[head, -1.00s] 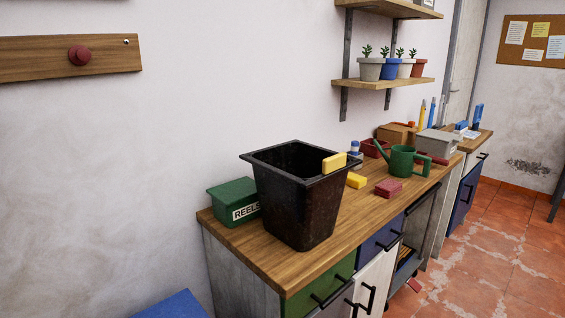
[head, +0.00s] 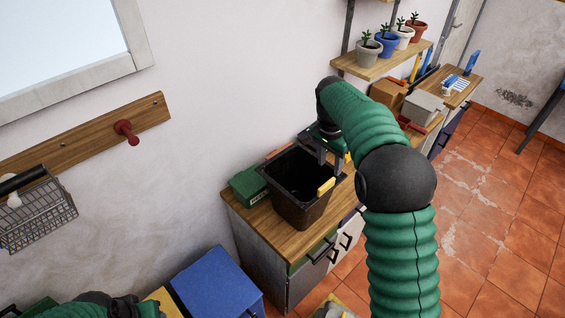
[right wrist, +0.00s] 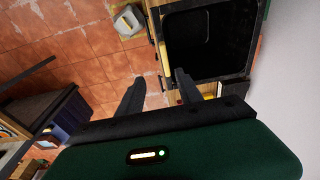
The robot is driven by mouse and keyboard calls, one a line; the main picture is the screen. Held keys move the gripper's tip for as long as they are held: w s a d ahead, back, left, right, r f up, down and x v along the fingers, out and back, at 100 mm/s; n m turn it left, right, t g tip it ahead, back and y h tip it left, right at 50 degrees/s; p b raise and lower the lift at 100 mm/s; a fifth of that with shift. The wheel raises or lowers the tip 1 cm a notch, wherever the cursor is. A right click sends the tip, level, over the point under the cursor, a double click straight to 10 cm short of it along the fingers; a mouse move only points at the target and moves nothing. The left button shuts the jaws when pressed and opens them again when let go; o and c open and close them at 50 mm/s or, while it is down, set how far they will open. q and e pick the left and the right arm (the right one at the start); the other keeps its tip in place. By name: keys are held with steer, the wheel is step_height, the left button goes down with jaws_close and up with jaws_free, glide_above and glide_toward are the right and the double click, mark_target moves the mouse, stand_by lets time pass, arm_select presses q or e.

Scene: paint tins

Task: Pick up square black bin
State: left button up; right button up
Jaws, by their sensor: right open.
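The square black bin (head: 292,211) stands upright on the wooden workbench (head: 247,216), its open top facing up. A yellow block (head: 326,187) sits on its right rim. My right gripper (head: 329,158) is open, its fingers pointing down at the bin's far rim; I cannot tell whether they touch it. In the right wrist view, the bin (right wrist: 205,45) fills the upper right, beyond and to the right of the open fingers. Part of my left arm shows at the lower left of the head view, but its gripper is out of sight.
A green box (head: 248,184) stands close to the bin's left. A grey box (head: 421,107) is farther along the bench. A blue box (head: 214,285) is below at the front. Potted plants stand on the shelf (head: 385,63). A wire basket (head: 38,212) hangs on the wall.

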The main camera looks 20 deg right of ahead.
mark_target(326, 190)
steer(key=f, duration=0.3)
steer(key=w+d+f+p, duration=0.1)
steer(key=f, duration=0.2)
steer(key=f+p, duration=0.1)
steer(key=f, duration=0.3)
steer(key=shift+w+d, duration=0.2)
steer(key=shift+d, duration=0.05)
steer(key=f+p, duration=0.2)
steer(key=f, duration=0.1)
steer(key=f+p, duration=0.1)
steer(key=shift+w+f, duration=0.3)
steer(key=shift+f, duration=0.05)
arm_select(q)
steer(key=w+v, duration=0.1)
steer(key=v, duration=0.5)
steer(key=shift+a+r, duration=0.15)
steer(key=shift+r, duration=0.1)
arm_select(e)
steer(key=shift+w+f, duration=0.1)
steer(key=shift+f, duration=0.3)
jaws_close()
